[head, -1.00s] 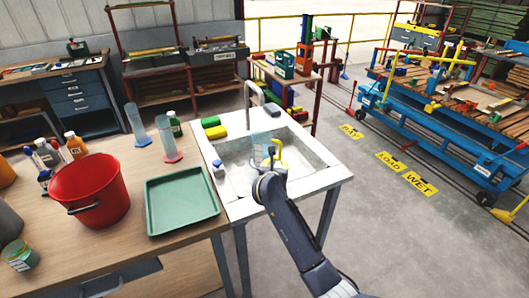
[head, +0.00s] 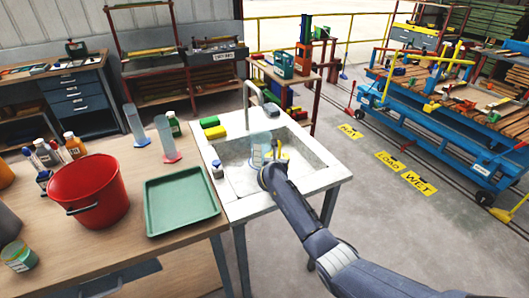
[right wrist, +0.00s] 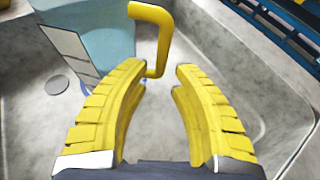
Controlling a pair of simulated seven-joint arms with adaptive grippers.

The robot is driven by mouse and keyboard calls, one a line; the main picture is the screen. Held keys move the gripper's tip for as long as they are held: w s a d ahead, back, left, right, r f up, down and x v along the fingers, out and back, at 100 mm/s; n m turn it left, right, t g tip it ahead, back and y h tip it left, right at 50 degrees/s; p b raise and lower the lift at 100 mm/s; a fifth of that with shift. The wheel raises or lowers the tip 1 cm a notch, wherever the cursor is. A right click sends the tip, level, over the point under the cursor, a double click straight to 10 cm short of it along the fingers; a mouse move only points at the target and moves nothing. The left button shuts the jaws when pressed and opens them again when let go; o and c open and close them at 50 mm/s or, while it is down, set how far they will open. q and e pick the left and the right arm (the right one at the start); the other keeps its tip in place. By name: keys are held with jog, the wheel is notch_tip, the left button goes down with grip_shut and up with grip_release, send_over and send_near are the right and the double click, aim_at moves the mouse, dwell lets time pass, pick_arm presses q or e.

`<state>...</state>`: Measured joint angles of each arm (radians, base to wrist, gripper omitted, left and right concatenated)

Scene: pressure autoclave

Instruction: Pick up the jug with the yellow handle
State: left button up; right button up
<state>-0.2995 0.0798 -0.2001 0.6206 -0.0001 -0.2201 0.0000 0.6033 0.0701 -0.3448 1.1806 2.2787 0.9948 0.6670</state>
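The jug (head: 260,144) is clear bluish with a yellow handle and stands in the sink basin. In the right wrist view, part of the jug's body (right wrist: 103,35) shows at the upper left. Its yellow handle (right wrist: 154,35) hangs toward my fingers. My right gripper (right wrist: 160,72) is open, with yellow padded fingers. The handle's lower end shows in the gap near the fingertips; no grip on it is visible. In the head view, my wrist hides most of the right gripper (head: 274,160) beside the jug. My left gripper is not in view.
The white sink (head: 233,212) has raised walls and a tall faucet (head: 246,105) at the back. Green and yellow sponges (head: 215,132) and a small bottle (head: 217,169) sit on its rim. A green tray (head: 181,230) and a red bucket (head: 90,193) stand on the left table.

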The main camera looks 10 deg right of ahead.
aim_at(279, 154)
jog(key=shift+x, duration=2.55)
jog(key=shift+o, duration=0.3)
jog(key=shift+d+r, duration=0.1)
grip_shut()
